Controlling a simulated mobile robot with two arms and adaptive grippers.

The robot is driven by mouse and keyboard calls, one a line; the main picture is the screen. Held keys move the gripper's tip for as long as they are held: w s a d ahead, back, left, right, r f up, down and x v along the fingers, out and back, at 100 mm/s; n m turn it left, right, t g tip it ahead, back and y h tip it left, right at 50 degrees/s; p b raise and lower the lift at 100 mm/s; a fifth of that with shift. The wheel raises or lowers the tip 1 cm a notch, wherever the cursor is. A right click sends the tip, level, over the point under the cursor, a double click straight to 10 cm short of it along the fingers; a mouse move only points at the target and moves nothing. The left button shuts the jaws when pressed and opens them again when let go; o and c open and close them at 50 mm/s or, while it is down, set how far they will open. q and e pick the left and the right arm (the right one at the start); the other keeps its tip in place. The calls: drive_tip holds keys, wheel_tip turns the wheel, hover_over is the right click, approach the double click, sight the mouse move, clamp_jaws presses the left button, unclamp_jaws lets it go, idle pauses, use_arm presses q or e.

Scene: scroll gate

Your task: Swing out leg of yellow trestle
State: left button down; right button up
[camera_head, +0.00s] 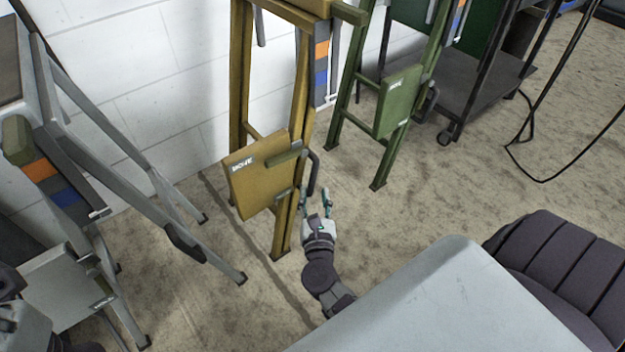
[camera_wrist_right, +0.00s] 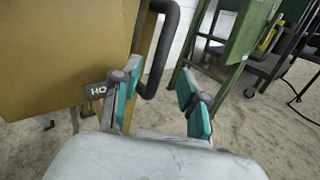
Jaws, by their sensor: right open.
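The yellow trestle (camera_head: 241,75) stands folded against the white wall, its legs close together. A yellow plate (camera_head: 262,177) with a label is fixed low on it, and a dark curved handle (camera_head: 314,172) sticks out at its right side. My right gripper (camera_head: 316,196) is open and empty just below the handle. In the right wrist view the handle (camera_wrist_right: 161,50) is ahead of the open fingers (camera_wrist_right: 157,92), and the yellow plate (camera_wrist_right: 60,55) fills the upper left. I cannot tell whether a finger touches the trestle.
A green trestle (camera_head: 400,103) stands to the right, with a dark wheeled cart (camera_head: 490,85) behind it. A grey trestle (camera_head: 150,200) with spread legs is at the left. A cable (camera_head: 545,150) lies on the right. The carpet between the yellow and green trestles is clear.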

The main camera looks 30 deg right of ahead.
sight(313, 182)
drive_tip(key=x, duration=0.6)
drive_tip(key=shift+b, duration=0.3)
clamp_jaws()
